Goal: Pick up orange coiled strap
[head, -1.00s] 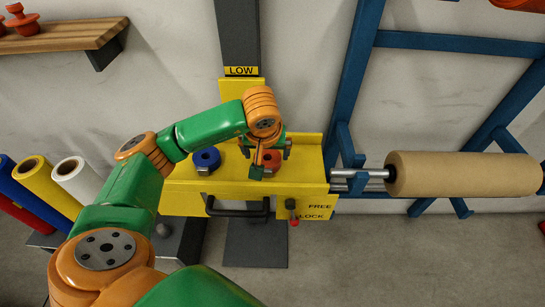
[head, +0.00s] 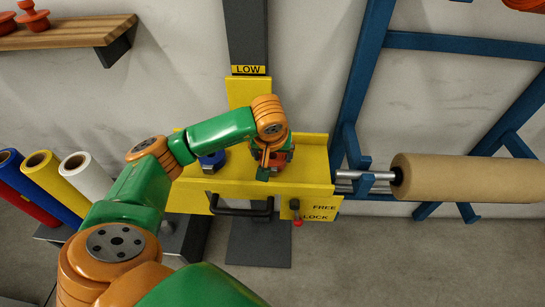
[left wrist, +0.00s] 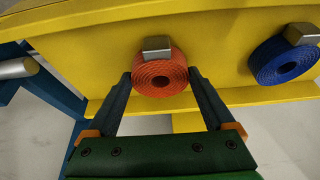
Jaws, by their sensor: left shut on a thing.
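The orange coiled strap (left wrist: 160,82) sits on the yellow tray (left wrist: 95,58) in the left wrist view, beside a grey metal block (left wrist: 156,43) at its edge. My left gripper (left wrist: 160,75) has a finger on each side of the strap and is shut on it. In the head view the strap (head: 284,160) is mostly hidden behind my left gripper (head: 269,166). The strap still appears to be on the tray. My right gripper is not in view.
A blue coiled strap (left wrist: 284,60) lies on the same tray, also in the head view (head: 211,159). A handle (head: 240,208) and red-tipped lever (head: 297,215) are at the tray's front. A brown roll (head: 465,177) is at right; coloured rolls (head: 45,180) stand at left.

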